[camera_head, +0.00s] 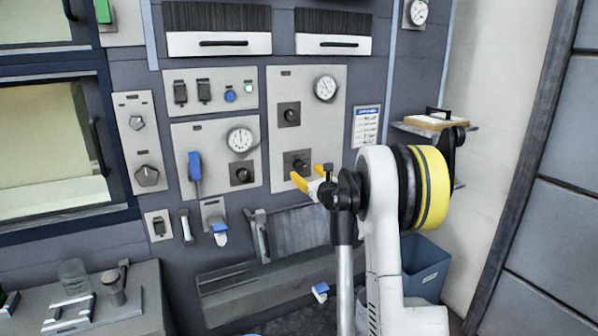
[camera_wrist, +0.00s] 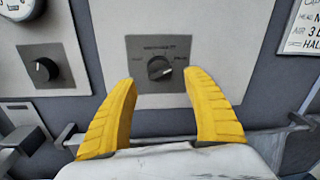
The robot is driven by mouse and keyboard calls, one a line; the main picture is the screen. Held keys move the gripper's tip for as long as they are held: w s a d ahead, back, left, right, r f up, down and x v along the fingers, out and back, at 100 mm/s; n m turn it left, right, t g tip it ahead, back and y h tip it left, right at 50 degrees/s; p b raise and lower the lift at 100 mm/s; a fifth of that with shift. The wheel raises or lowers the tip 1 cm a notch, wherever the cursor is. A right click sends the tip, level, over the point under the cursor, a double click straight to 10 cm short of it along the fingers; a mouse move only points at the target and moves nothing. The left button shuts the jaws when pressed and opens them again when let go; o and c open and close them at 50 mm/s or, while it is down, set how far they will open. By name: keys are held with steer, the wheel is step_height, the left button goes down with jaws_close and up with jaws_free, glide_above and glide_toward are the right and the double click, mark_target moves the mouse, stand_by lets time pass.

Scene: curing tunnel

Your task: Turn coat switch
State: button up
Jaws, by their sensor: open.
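A black rotary switch (camera_wrist: 159,68) on a dark square plate is in front of my gripper in the wrist view. Small lettering above and beside it is too blurred to read, so I cannot confirm it is the coat switch. In the head view this switch (camera_head: 297,162) is low on the right grey panel, partly behind my gripper. My gripper (camera_wrist: 161,80) has its two yellow fingers spread and empty, with the knob framed between their tips. In the head view my gripper (camera_head: 309,177) is close to the panel; contact cannot be seen.
Another black knob (camera_head: 289,114) and a gauge (camera_head: 325,88) are above on the same panel. A knob (camera_head: 241,174) and blue-handled lever (camera_head: 195,166) are to the left. A rail (camera_wrist: 255,137) runs below the switch. A shelf (camera_head: 470,128) is at right.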

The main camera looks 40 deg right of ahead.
mark_target(301, 169)
steer(key=b+x, duration=0.1)
steer(key=x, duration=0.4)
steer(key=shift+c, duration=0.4)
steer(key=c, duration=1.1)
